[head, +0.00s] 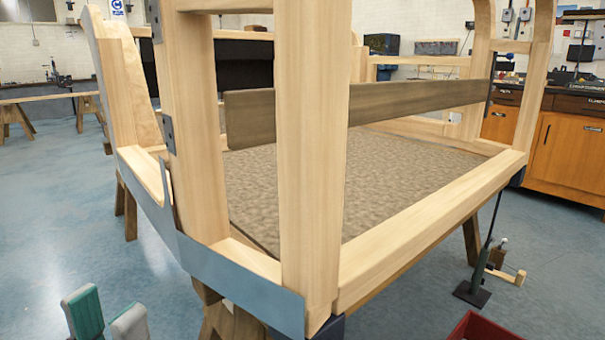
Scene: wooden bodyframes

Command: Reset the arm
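My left gripper (106,318) shows at the bottom left of the head view, only by its fingertips. One finger has a green pad, and the two fingers stand apart with nothing seen between them. It is over the blue floor, to the left of and apart from the wooden bodyframe (312,150). The bodyframe has pale posts, lower beams and a grey-blue metal strip (240,283) along its near corner. The rest of my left arm is out of the picture. My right gripper is not in view.
The bodyframe rests on wooden trestles (232,322) and fills the middle. A black stand (473,293) is on the floor at right, near a red container (480,329). Orange cabinets (570,150) line the right back. The floor at left (60,225) is clear.

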